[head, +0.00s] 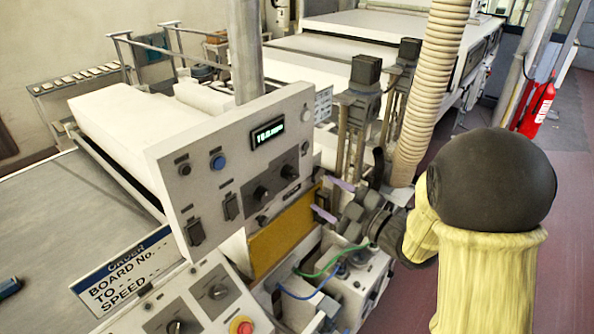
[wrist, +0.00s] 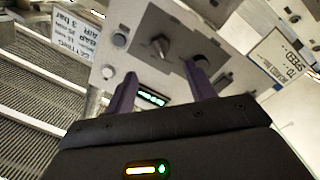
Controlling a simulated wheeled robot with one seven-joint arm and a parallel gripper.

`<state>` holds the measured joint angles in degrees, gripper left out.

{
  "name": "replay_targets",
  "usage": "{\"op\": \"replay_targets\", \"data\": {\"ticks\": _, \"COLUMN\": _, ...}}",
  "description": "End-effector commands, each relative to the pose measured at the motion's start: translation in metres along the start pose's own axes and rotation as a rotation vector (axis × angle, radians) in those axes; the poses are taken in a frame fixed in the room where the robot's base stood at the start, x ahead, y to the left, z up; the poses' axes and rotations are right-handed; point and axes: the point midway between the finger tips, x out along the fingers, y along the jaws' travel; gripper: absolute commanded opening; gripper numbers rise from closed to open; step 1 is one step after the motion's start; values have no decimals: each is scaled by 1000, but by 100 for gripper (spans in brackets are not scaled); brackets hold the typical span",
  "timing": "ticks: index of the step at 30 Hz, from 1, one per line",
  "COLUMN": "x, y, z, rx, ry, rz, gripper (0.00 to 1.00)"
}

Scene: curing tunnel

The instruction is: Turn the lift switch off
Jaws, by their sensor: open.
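The upright grey control panel (head: 165,165) stands left of my gripper (head: 332,199) in the head view. It carries a lit green display (head: 268,132), a blue button (head: 217,162), two black rotary knobs (head: 261,193), and black switches (head: 195,232) lower left. I cannot read which control is the lift switch. In the wrist view, the open, empty purple fingers of my gripper (wrist: 161,86) point toward a panel with a grey-handled rotary switch (wrist: 160,46), a black knob (wrist: 198,62) and a lit display (wrist: 152,97). I see no contact with any control.
A lower sloping panel (head: 200,300) holds more knobs and a red emergency button (head: 241,326). A yellow plate (head: 280,236) and green and blue wires are close to my gripper. A ribbed hose (head: 425,90) hangs near my arm. A red fire extinguisher (head: 537,108) stands far right.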

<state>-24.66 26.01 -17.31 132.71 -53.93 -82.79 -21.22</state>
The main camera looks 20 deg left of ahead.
Motion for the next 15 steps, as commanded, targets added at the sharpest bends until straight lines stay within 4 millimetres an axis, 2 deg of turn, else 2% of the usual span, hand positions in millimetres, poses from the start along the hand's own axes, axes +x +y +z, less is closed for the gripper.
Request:
{"op": "replay_targets", "data": {"ticks": 9, "x": 58, "y": 2, "z": -4, "rx": 0, "ry": 1, "rz": -4, "gripper": 55}}
{"op": "replay_targets", "data": {"ticks": 15, "x": 88, "y": 2, "z": -3, "rx": 0, "ry": 0, "rz": -2, "gripper": 55}}
